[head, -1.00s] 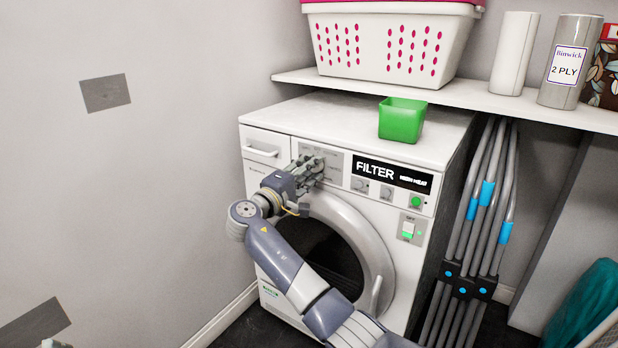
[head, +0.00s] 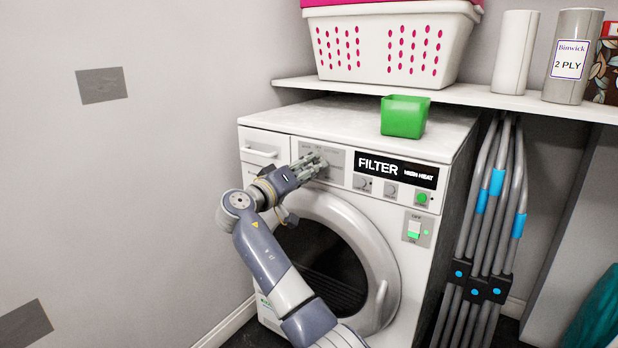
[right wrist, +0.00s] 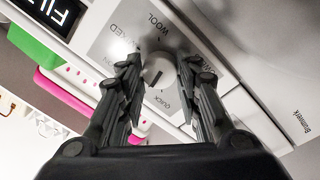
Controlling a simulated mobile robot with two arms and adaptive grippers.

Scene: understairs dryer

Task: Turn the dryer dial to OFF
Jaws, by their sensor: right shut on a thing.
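The dryer (head: 400,250) stands against the wall with its round door below a control panel. The dryer dial (right wrist: 157,73) is a small pale knob with a dark pointer line. In the right wrist view, printed words, WOOL and QUICK among them, surround it; I cannot read OFF there. My right gripper (right wrist: 158,82) is shut on the dial, one finger on each side. In the head view the right gripper (head: 318,163) is at the panel's left part and hides the dial. My left gripper is not in view.
A green box (head: 404,118) sits on the dryer top. A white basket (head: 385,50) and two rolls stand on the shelf (head: 450,92) above. Grey poles (head: 490,210) stand right of the dryer. A FILTER display (head: 395,170) is right of my gripper.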

